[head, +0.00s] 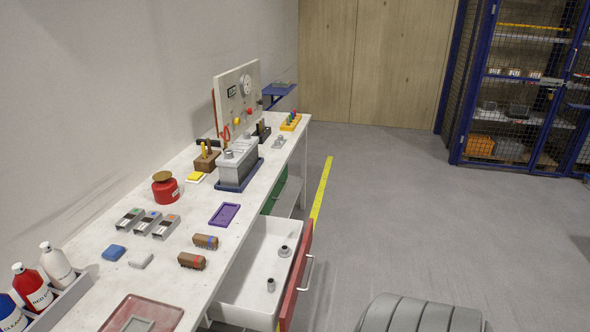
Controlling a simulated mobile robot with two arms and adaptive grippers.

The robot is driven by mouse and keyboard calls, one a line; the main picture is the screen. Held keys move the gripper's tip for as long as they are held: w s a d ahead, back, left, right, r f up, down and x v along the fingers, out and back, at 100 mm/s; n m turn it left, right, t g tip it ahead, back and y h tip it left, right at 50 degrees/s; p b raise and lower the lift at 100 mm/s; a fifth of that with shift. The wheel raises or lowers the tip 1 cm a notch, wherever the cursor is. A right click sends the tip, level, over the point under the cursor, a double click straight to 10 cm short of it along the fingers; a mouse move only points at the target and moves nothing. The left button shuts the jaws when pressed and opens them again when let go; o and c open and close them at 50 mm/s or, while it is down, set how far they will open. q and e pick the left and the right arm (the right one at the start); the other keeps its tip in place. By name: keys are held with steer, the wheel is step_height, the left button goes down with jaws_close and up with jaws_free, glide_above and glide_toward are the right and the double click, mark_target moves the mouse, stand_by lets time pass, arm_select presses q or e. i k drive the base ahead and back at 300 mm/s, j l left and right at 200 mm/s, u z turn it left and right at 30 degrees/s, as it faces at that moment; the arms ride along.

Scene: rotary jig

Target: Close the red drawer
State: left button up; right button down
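The red drawer (296,275) is pulled out from the workbench at the lower middle of the head view. Its red front faces right and carries a pale bar handle (306,273). Its white inside is open to view and holds two small grey metal parts (285,251). The near end of the drawer reaches the bottom of the picture. Neither of my grippers is in view.
The white workbench (190,230) runs along the left wall, with bottles, boxes, brushes and a purple tray (224,214) on it. A green drawer (274,196) sits farther along.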

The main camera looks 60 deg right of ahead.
mark_target(242, 299)
steer(key=z, duration=1.7)
